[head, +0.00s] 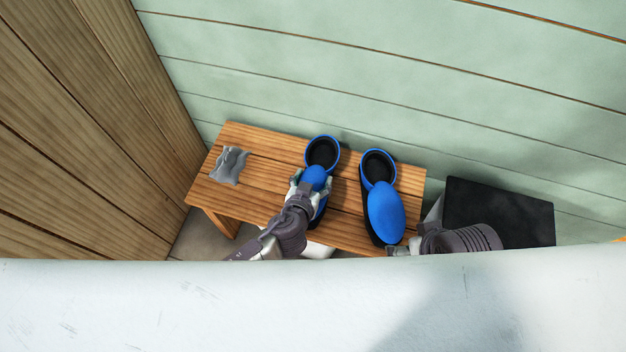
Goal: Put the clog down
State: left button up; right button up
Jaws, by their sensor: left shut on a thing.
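Two blue clogs with black insides are at the wooden bench (260,140). My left gripper (312,183) is shut on the left clog (322,147), with its fingers around the blue toe part. The clog's heel opening points to the wall. I cannot tell whether its sole touches the bench. The right clog (385,210) stands upright on the bench, close to the right end, with its toe toward me. My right gripper (398,249) is low beside the toe of the right clog, partly hidden, and its jaws are unclear.
A crumpled grey cloth (230,165) lies on the left end of the bench. A black flat-topped thing (498,212) stands right of the bench. A green plank wall (400,90) is behind, a brown wooden wall (80,130) at left. Bare bench shows between cloth and left clog.

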pick_arm(q)
jog(key=o, duration=1.1)
jog(key=shift+f, duration=0.1)
jog(key=shift+c, duration=0.2)
jog(key=o, duration=0.5)
jog(key=shift+c, duration=0.2)
